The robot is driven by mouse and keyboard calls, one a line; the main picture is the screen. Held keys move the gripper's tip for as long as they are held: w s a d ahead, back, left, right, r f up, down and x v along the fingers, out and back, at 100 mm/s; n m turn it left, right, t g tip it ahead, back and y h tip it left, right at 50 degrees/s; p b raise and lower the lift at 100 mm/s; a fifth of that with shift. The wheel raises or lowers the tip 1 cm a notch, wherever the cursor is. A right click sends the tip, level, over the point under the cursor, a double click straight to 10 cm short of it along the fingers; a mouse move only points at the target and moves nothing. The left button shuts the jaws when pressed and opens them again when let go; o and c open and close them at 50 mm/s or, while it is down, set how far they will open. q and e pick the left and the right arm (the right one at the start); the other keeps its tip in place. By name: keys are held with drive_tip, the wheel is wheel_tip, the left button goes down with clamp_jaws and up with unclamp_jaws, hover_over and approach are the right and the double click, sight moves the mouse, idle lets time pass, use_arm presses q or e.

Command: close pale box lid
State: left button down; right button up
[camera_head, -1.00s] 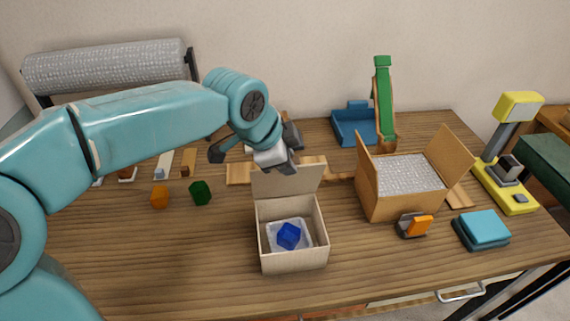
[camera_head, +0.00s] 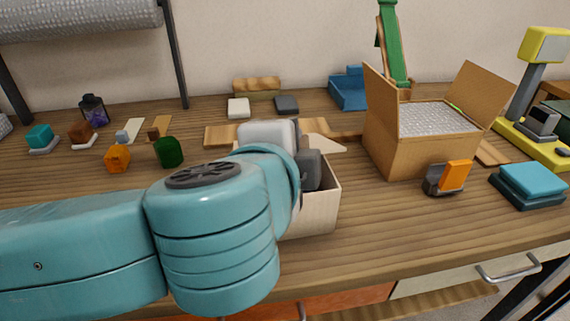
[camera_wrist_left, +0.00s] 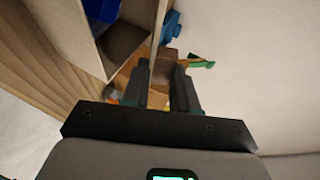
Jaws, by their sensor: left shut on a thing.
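The pale box (camera_head: 320,212) stands near the front middle of the table in the head view, largely hidden behind my left arm. In the left wrist view its open inside shows at the upper left, with a pale wall (camera_wrist_left: 76,22) and part of a blue thing (camera_wrist_left: 102,9). The pale box lid (camera_wrist_left: 158,30) shows there almost edge-on, running down between my fingers. My left gripper (camera_wrist_left: 161,72) is shut on the lid. In the head view, the gripper's dark part (camera_head: 311,169) is over the box, and most of the lid is hidden. My right gripper is not in view.
A cardboard box (camera_head: 415,145) with raised flaps stands right of the pale box. An orange and grey thing (camera_head: 447,177) and a teal block (camera_head: 530,185) lie at the right. An orange block (camera_head: 117,158) and a green block (camera_head: 168,152) are left, behind my arm.

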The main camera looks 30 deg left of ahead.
use_arm(q)
drive_tip(key=shift+t+y, duration=0.3)
drive_tip(key=shift+t, duration=0.4)
drive_tip(key=shift+s+d+f+b, duration=0.2)
drive_tip(key=shift+s+f+b, duration=0.05)
drive_tip(key=shift+f+b, duration=0.55)
drive_tip(key=shift+s+d+f+b, duration=0.2)
drive_tip(key=shift+f+b, duration=0.55)
drive_tip(key=shift+b, duration=0.2)
drive_tip(key=shift+s+d+f+b, duration=0.2)
drive_tip(key=shift+s+f+b, duration=0.05)
drive_tip(key=shift+f+b, duration=0.55)
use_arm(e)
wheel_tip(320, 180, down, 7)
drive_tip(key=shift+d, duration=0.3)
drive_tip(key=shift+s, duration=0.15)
use_arm(q)
drive_tip(key=c, duration=1)
unclamp_jaws()
drive_tip(key=shift+o, duration=0.2)
drive_tip(key=shift+r, duration=0.1)
